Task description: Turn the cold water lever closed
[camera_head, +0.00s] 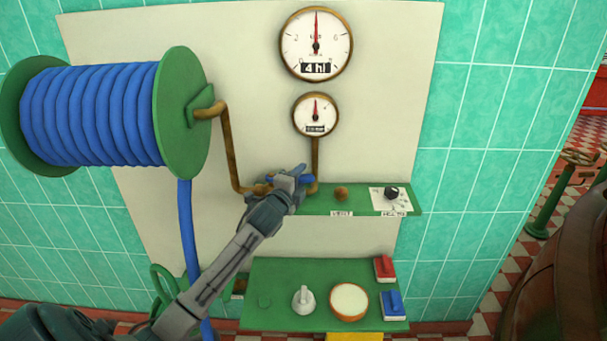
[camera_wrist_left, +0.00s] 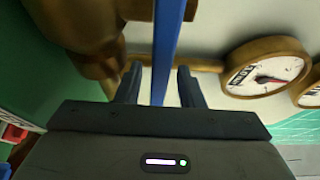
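The blue lever (camera_head: 306,180) sits at the lower end of the brass pipe under the small gauge, above the left part of the green shelf. My left gripper (camera_head: 294,179) is at this lever and hides part of it. In the left wrist view the blue lever (camera_wrist_left: 168,45) runs as a long bar between the two dark fingers of my left gripper (camera_wrist_left: 160,88). The fingers are apart, with a gap showing on each side of the bar. My right gripper is in neither view.
A hose reel (camera_head: 100,113) with a brass crank (camera_head: 229,150) is left of my gripper. Two gauges (camera_head: 316,44) (camera_head: 316,115) hang above. A lower green panel (camera_head: 273,271) holds red and blue switches.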

